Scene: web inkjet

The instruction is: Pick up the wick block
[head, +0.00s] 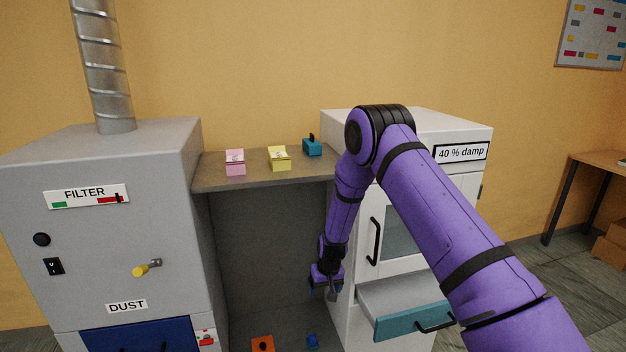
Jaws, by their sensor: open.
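My gripper (329,290) hangs low at the end of my purple arm, pointing down at the left side of the white cabinet; it is open and looks empty. Nothing in view is labelled as the wick block, so I cannot tell which piece it is. A small blue piece (312,341) lies low in the bay, below and left of my gripper and apart from it. An orange piece (263,344) with a dark spot lies left of it, cut by the picture's bottom edge. A teal block (312,148) with a black knob stands on the shelf.
Pink (235,162) and yellow (280,158) blocks sit on the grey shelf (210,178) above the bay. The grey filter machine (110,240) stands left. The white cabinet (375,210) stands right, its teal-fronted drawer (410,321) pulled out beside my gripper.

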